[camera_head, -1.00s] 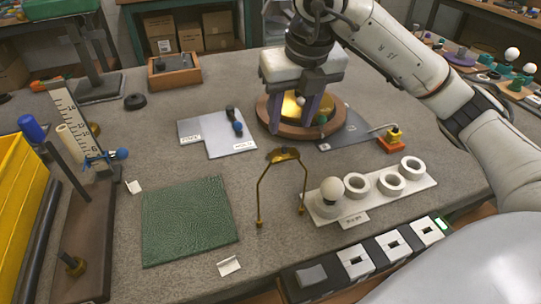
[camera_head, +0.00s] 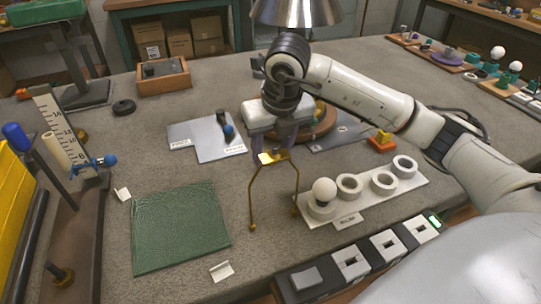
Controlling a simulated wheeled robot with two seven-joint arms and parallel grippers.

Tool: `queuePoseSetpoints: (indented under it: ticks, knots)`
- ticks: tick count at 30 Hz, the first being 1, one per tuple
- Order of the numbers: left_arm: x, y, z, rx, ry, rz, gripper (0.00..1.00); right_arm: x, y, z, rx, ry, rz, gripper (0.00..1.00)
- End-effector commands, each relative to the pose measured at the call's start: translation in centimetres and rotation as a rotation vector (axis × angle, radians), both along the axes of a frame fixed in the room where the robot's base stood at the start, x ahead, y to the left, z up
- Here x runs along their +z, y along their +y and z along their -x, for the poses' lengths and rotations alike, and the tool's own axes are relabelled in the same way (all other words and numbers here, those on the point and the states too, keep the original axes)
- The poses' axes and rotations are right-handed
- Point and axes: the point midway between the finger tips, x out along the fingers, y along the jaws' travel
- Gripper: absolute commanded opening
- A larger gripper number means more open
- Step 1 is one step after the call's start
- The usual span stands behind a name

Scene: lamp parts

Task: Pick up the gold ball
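I cannot make out a separate gold ball. A bright gold piece (camera_head: 272,157) sits at the top of the tall gold wire frame (camera_head: 252,192), right under my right gripper (camera_head: 278,141). The frame stands upright on the table. The gripper points down from its arm, which comes in from the right, and its fingertips are close to the gold top. I cannot tell whether they touch it or how far apart they are. A little gold also shows in the round wooden dish (camera_head: 327,125), mostly hidden behind the gripper. My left gripper is not in view.
A green mat (camera_head: 180,228) lies to the left. Grey plates (camera_head: 208,148) lie behind. A metal shade (camera_head: 297,12) shows at the top.

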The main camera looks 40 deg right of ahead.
Motion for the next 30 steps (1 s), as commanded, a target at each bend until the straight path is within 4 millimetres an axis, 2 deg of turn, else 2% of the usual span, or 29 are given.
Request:
queuePoseSetpoints:
  ticks: [3, 11, 20, 23, 30]
  knots:
    - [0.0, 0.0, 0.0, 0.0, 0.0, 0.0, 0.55, 0.0, 0.0, 0.0, 0.0, 0.0, -0.001, 0.44]
    - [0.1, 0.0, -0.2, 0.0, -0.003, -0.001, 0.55, 0.1, 0.0, 0.0, 0.0, 0.0, -0.001, 0.02]
    - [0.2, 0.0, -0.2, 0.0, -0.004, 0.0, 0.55, 0.6, 0.0, 0.0, 0.001, -0.002, -0.001, 0.01]
    - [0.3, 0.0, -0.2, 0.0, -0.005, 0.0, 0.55, 1.9, 0.0, -0.1, 0.0, -0.005, -0.002, 0.01]
    - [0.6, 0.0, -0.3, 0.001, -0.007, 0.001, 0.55, 6.9, 0.1, -0.1, 0.0, -0.006, -0.002, 0.01]
